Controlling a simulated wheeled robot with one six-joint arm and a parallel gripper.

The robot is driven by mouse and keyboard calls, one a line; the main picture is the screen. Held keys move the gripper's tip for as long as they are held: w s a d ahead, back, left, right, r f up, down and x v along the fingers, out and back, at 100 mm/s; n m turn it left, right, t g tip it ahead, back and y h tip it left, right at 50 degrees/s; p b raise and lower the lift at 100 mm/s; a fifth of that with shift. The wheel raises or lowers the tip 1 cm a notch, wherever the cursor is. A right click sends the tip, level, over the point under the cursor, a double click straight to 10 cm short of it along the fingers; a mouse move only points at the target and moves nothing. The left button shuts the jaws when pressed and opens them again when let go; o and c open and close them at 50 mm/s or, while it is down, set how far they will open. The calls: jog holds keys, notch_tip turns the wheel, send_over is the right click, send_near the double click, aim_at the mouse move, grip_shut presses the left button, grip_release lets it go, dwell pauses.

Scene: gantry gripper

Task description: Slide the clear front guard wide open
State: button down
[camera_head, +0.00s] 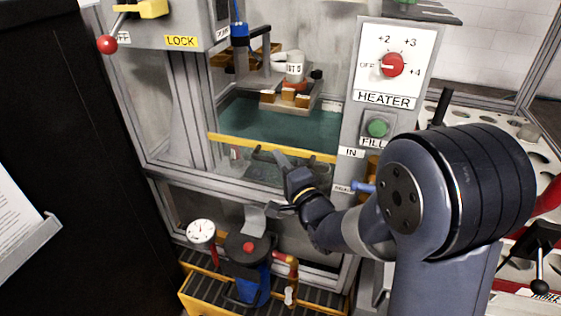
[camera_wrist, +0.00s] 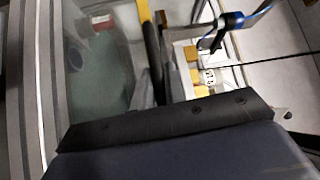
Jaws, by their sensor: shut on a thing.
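The clear front guard (camera_head: 225,157) sits low in the machine's front opening, with a yellow strip (camera_head: 235,141) along its top edge. Above the strip the opening shows the inside of the machine. In the wrist view, the clear pane (camera_wrist: 105,75) fills the left side, beside the yellow strip (camera_wrist: 144,12). A dark bar-like handle (camera_wrist: 152,48) runs next to the strip. My gripper (camera_head: 276,160) is at the guard just below the strip, shut on the handle. The fingertips (camera_wrist: 150,88) are partly hidden by the gripper's body, so the exact grip is hard to see.
Inside stands a gantry with a carriage and orange blocks (camera_head: 288,94) above a green floor (camera_head: 240,115). A heater panel with a red knob (camera_head: 393,65) stands right of the opening. Below are a gauge (camera_head: 201,231) and a blue filter unit (camera_head: 252,278). A black cabinet (camera_head: 60,100) stands left.

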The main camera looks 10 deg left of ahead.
aim_at(280, 200)
notch_tip(280, 200, down, 9)
jog(key=b, duration=0.6)
jog(key=shift+b, duration=0.4)
jog(key=c, duration=1.5)
grip_release()
jog(key=shift+o, duration=0.2)
jog(key=p+v, duration=0.1)
jog(key=v, duration=1)
jog(key=shift+p, duration=0.3)
jog(key=shift+a, duration=0.1)
